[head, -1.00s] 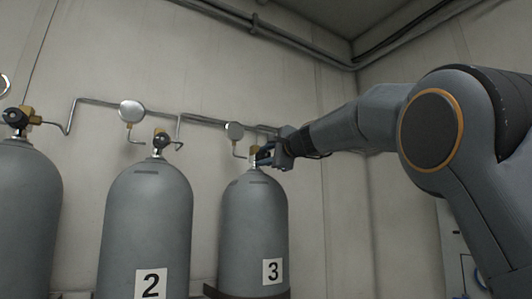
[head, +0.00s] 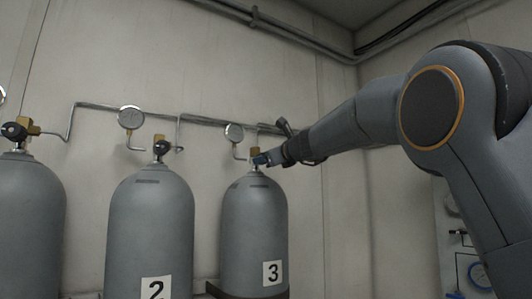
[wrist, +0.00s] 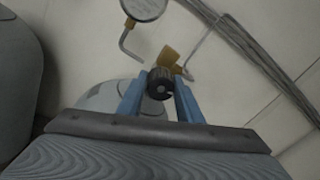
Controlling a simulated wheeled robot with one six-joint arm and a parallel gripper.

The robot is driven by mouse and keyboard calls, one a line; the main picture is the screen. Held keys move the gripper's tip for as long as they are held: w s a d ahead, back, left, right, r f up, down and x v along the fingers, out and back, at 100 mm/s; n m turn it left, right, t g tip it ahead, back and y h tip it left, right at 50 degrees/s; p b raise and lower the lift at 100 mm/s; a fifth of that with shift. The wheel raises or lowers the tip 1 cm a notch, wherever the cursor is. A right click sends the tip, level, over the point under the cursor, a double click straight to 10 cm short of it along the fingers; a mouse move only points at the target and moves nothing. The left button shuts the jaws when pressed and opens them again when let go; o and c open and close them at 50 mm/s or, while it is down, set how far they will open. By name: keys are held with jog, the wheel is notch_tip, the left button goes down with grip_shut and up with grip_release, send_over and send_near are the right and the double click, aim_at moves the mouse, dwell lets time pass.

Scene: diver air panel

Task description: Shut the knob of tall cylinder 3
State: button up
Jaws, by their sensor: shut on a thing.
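Tall cylinder 3 (head: 254,225) is grey, upright, with a white label "3" on its front. It stands at the right end of the row in the head view. Its black ridged knob (wrist: 161,83) sits between the blue fingers of my gripper (wrist: 161,92) in the wrist view, with a finger on each side. My gripper is shut on the knob. A brass valve fitting (wrist: 169,57) shows just beyond the knob.
Cylinder 2 (head: 150,225) and another grey cylinder (head: 28,225) stand to the left. Round gauges (head: 131,117) and (head: 234,133) hang on bent pipes by the wall. A long pipe (head: 205,121) runs along the wall behind. A panel with a blue gauge (head: 480,275) is at lower right.

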jog(key=shift+d+r+m+p, duration=0.1)
jog(key=shift+r+m+p, duration=0.1)
jog(key=shift+m+p, duration=1.15)
jog(key=shift+m, duration=0.35)
jog(key=o, duration=1)
jog(key=shift+w+f, duration=0.1)
jog(key=shift+o, duration=0.2)
jog(key=shift+b, duration=0.3)
jog(key=b+v, duration=0.3)
jog(key=v, duration=0.5)
